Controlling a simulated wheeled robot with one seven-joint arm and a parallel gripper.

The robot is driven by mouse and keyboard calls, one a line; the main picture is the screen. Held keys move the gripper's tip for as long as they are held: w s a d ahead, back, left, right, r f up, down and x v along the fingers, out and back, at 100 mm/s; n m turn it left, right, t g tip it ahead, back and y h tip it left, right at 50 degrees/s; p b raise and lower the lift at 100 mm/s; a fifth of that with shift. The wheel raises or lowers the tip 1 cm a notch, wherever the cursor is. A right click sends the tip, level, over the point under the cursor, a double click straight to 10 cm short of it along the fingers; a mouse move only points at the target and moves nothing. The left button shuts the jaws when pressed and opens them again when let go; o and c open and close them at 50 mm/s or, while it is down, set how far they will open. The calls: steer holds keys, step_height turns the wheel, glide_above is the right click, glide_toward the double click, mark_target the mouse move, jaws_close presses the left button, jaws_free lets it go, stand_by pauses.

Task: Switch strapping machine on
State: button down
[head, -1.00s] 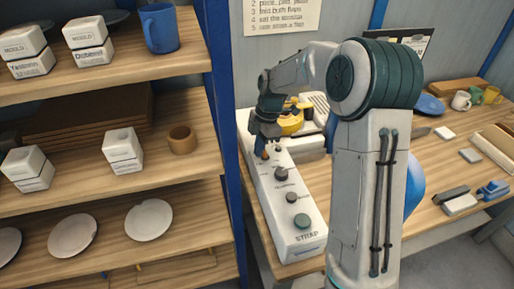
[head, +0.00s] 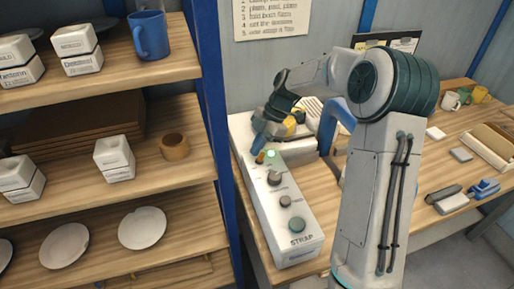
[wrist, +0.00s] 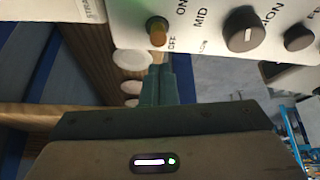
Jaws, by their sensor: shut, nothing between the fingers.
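The strapping machine's white control panel (head: 283,215), marked STRAP, lies along the left end of the bench. My gripper (head: 257,145) is just above the panel's far end, close to the switch. In the wrist view my gripper (wrist: 158,75) is shut and empty, its tips just below the switch in the picture. Contact with the switch cannot be made out.
Mugs and small items lie on the bench's right side.

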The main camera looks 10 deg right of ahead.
steer(key=shift+r, duration=0.1)
steer(key=d+f+p+v, duration=0.1)
steer(key=p+v, duration=0.4)
steer(key=v, duration=0.4)
steer(key=shift+w+d+r, duration=0.2)
steer(key=shift+d+r, duration=0.15)
steer(key=shift+d, duration=0.2)
